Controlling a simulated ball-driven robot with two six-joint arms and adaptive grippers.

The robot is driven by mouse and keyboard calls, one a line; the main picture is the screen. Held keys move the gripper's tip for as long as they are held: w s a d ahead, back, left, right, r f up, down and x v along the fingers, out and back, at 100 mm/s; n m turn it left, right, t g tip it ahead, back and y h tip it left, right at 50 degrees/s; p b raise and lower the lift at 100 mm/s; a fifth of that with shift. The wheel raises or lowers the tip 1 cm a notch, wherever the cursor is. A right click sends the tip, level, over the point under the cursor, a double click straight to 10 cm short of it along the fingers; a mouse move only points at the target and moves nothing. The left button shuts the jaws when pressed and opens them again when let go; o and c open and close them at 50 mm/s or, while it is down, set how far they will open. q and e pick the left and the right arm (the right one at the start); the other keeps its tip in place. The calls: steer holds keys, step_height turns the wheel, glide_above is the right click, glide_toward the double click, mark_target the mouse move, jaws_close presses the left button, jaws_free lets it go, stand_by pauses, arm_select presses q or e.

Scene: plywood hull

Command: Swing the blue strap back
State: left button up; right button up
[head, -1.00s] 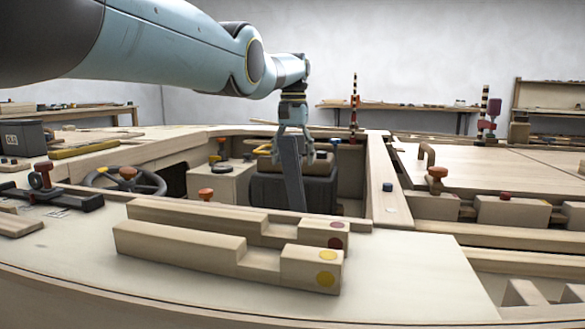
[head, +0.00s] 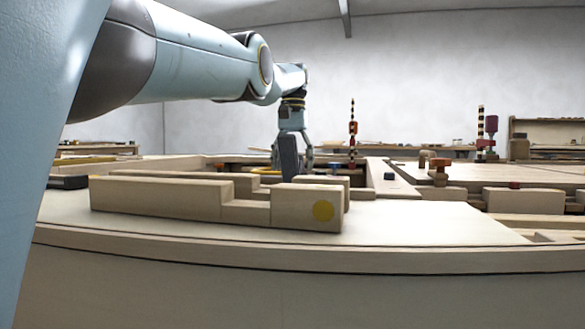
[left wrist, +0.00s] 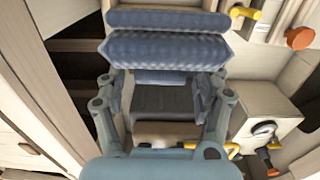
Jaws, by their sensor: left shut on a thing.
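The blue strap (head: 289,158) shows in the head view as a dark blue-grey upright band, leaning slightly. Its lower end is hidden behind the wooden stepped block. In the left wrist view the strap (left wrist: 165,48) is a wide, padded blue-grey band across the top, beyond the fingers. My left gripper (head: 292,160) points down at the strap and is shut on it; its two fingers also show in the left wrist view (left wrist: 163,88). The exact contact is hard to see. My right gripper is not in view.
A stepped wooden block (head: 160,197) with a yellow dot stands in front of the strap on the hull deck. A dark seat (left wrist: 163,100) lies below the strap in the wrist view. An orange knob (left wrist: 299,38) and a yellow handle (left wrist: 245,13) are at the right.

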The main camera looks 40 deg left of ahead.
arm_select(q)
steer(key=shift+w+f, duration=0.15)
steer(key=shift+f, duration=0.05)
